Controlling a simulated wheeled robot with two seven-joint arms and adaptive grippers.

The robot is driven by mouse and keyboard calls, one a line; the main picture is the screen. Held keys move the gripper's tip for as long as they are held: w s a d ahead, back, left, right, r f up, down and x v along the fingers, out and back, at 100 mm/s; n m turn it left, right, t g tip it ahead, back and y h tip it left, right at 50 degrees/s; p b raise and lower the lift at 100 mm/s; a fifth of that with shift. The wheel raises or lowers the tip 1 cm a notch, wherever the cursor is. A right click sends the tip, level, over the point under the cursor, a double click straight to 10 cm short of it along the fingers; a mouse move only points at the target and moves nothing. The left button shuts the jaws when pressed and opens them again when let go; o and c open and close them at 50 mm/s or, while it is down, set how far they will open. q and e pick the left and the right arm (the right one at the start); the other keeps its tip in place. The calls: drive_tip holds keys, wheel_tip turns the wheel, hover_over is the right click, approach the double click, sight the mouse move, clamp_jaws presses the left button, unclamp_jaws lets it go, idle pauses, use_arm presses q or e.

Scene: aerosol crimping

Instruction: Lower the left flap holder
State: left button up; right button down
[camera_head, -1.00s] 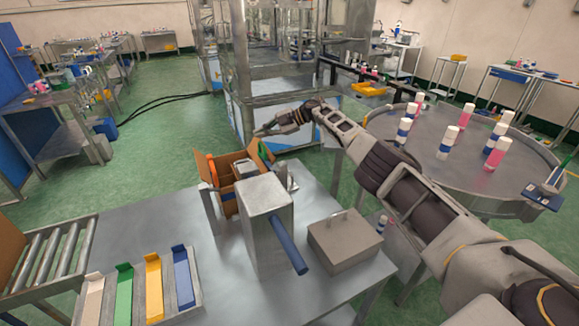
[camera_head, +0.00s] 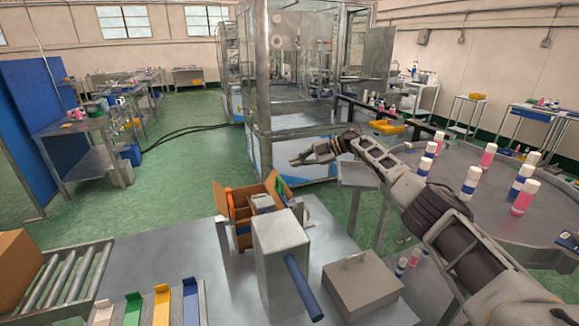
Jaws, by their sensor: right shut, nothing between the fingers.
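An open cardboard box (camera_head: 243,213) stands at the far edge of the steel table, its flaps spread, with items inside. An orange strip (camera_head: 230,204) stands upright at the box's left side; it looks like the left flap holder. A blue strip (camera_head: 286,189) stands at its right side. My right gripper (camera_head: 296,162) comes in from the right and hangs above and to the right of the box, apart from it. It is shut and empty. My left gripper is out of view.
A grey upright housing with a blue handle (camera_head: 303,287) stands before the box, a metal lidded block (camera_head: 361,284) to its right. Colored trays (camera_head: 161,306) and a roller conveyor (camera_head: 62,285) lie left. A round table (camera_head: 455,163) with several bottles stands right.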

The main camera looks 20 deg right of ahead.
drive_tip(key=shift+v, duration=2.5)
